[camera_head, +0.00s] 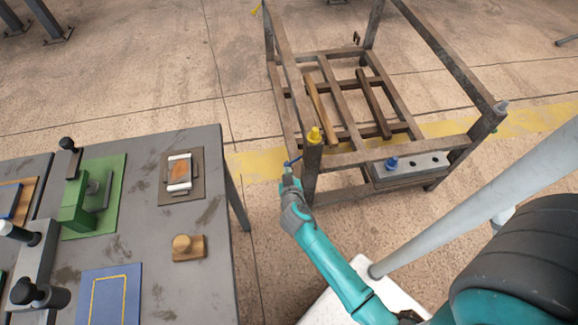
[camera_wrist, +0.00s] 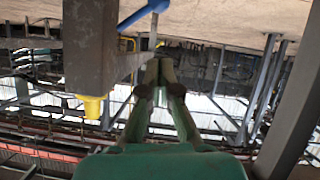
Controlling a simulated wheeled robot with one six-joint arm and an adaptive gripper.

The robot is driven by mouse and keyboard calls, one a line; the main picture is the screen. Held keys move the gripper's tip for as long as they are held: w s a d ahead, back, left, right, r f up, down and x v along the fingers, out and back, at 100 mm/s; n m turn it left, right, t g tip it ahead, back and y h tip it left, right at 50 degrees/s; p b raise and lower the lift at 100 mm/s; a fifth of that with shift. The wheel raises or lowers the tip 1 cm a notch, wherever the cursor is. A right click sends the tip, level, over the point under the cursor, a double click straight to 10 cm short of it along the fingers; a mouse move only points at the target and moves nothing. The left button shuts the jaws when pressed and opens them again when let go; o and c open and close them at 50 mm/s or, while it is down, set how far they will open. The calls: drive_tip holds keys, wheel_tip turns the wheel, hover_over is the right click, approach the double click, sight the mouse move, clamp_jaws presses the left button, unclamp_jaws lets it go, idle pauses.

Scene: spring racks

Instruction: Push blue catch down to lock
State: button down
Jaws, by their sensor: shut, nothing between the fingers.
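In the wrist view, which looks upside down, the blue catch (camera_wrist: 146,12) shows at the top, beyond the shut fingertips (camera_wrist: 158,64). I cannot tell whether the tips touch it. The yellow cap (camera_wrist: 93,106) hangs at the left there.
A grey workbench (camera_head: 218,215) with green, blue and wooden fixtures stands at the left. A blue knob (camera_head: 392,163) sits on a grey block (camera_head: 425,165) on the rack's near side. Rack posts and rails stand close to my gripper. Floor lies open between bench and rack.

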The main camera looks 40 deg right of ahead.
hover_over(287, 164)
drive_tip(key=s+a, duration=0.2)
drive_tip(key=a, duration=0.1)
wheel_tip(287, 164, down, 3)
drive_tip(key=shift+w+d+f, duration=0.1)
drive_tip(key=shift+d+f, duration=0.25)
drive_tip(key=shift+f, duration=0.5)
drive_tip(key=shift+d+f, duration=0.3)
drive_tip(key=shift+f, duration=0.55)
drive_tip(key=shift+d+f, duration=0.2)
drive_tip(key=shift+f, duration=0.35)
drive_tip(key=shift+w+r, duration=0.1)
